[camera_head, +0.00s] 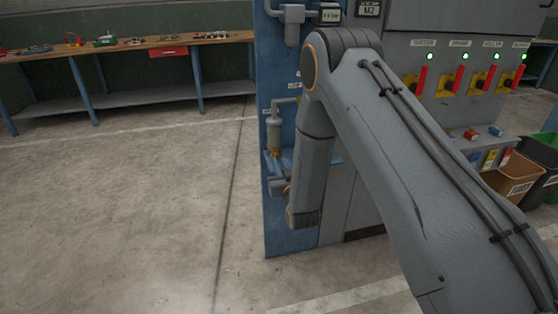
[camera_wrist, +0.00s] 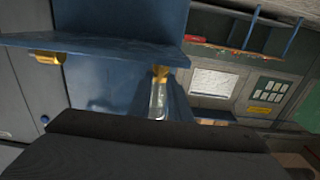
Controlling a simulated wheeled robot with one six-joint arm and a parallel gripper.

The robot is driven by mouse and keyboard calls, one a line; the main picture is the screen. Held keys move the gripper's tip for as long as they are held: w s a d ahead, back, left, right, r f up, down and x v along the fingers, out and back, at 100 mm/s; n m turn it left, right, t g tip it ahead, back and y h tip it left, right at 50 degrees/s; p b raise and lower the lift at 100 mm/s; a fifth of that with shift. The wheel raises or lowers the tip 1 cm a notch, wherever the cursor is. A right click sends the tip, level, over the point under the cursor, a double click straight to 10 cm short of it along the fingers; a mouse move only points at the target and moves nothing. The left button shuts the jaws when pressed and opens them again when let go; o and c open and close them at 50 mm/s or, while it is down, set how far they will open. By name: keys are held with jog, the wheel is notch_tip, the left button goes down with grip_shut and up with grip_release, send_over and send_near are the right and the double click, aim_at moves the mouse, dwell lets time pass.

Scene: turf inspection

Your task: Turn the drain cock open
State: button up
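A filter with a pale bowl (camera_head: 274,133) hangs on the blue side panel (camera_head: 280,235) of the machine. A small brass fitting at its lower end, which looks like the drain cock (camera_head: 275,152), sits just above a blue ledge. In the wrist view the picture appears turned over: the brass fitting (camera_wrist: 160,72) shows above the clear bowl (camera_wrist: 158,99), beside the blue ledge (camera_wrist: 95,48). The dark body of my gripper (camera_wrist: 150,145) fills the bottom of the wrist view, apart from the fitting in the picture.
Red-handled switches (camera_head: 420,80) line the machine's front, partly behind my arm. Bins (camera_head: 515,178) stand at right, a workbench (camera_head: 130,48) at back left. The floor at left is clear.

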jog(key=v, duration=0.5)
jog(key=shift+w, duration=0.1)
jog(key=s+d+r+m+g+h+p, duration=0.1)
jog(key=s+d+r+g+h, duration=0.15)
jog(key=d+g, duration=0.2)
jog(key=s+d+r+m+g+h+p, duration=0.1)
jog(key=s+d+r+g, duration=0.25)
jog(key=d, duration=0.25)
jog(key=s+d+r+g+p, duration=0.1)
jog(key=s+d+r+g, duration=0.1)
jog(key=s, duration=0.8)
jog(key=s+d+r+g+h+p, duration=0.1)
jog(key=s+d+r+g, duration=0.2)
jog(key=s, duration=0.7)
jog(key=s+d+r+m+g, duration=0.1)
jog(key=s+d+g, duration=0.3)
jog(key=s, duration=0.7)
jog(key=shift+d+r+p, duration=0.4)
jog(key=shift+d+r, duration=0.35)
jog(key=shift+r, duration=0.15)
